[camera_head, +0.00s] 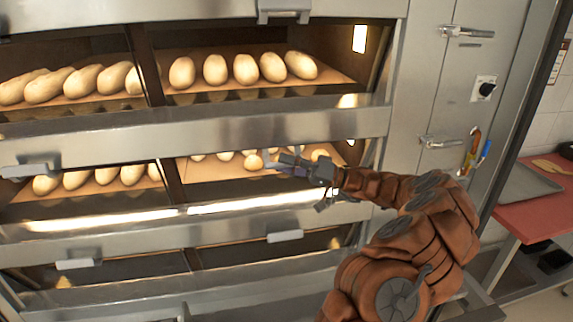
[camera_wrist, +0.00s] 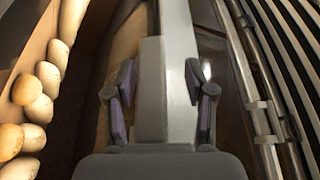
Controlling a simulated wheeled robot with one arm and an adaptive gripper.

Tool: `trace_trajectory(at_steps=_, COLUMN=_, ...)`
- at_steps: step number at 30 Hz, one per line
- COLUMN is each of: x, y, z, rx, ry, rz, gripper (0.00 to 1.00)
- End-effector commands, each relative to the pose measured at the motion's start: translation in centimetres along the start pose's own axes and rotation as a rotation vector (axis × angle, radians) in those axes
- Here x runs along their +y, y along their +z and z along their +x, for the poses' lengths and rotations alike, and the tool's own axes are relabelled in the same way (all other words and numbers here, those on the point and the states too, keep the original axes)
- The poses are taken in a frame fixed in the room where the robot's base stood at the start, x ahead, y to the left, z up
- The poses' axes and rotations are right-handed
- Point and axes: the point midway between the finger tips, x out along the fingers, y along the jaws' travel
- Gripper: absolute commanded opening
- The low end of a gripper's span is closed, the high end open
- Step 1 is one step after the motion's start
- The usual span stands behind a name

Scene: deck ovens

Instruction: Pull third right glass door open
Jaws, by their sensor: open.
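The oven shows three rows of glass doors in the head view. The right door of the middle visible row (camera_head: 222,172) has loaves behind it and looks closed. My gripper (camera_head: 277,160) is at the top edge of this door, hiding most of its handle. In the wrist view my gripper (camera_wrist: 160,88) is open, with one finger on each side of a grey handle bar (camera_wrist: 167,75); small gaps show on both sides. The lowest visible right door has a grey handle (camera_head: 285,236) below my gripper. Whether another row lies above the picture cannot be seen.
The top row holds loaves (camera_head: 245,69) behind its right door, with a handle (camera_head: 284,10) above. Left doors have handles (camera_head: 30,170) too. A steel side panel has latches (camera_head: 440,142) and a knob (camera_head: 486,89). A red-topped counter (camera_head: 540,205) stands at the right.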

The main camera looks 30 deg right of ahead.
Motion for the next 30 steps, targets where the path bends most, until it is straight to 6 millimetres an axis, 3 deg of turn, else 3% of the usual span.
trace_trajectory(at_steps=5, x=0.0, y=-0.1, z=-1.1, rx=0.003, ry=0.001, rz=-0.001, gripper=0.54)
trace_trajectory(at_steps=21, x=0.1, y=-0.1, z=-10.1, rx=0.002, ry=0.003, rz=0.000, gripper=0.54)
trace_trajectory(at_steps=30, x=0.1, y=0.0, z=-11.9, rx=0.000, ry=0.000, rz=0.001, gripper=0.54)
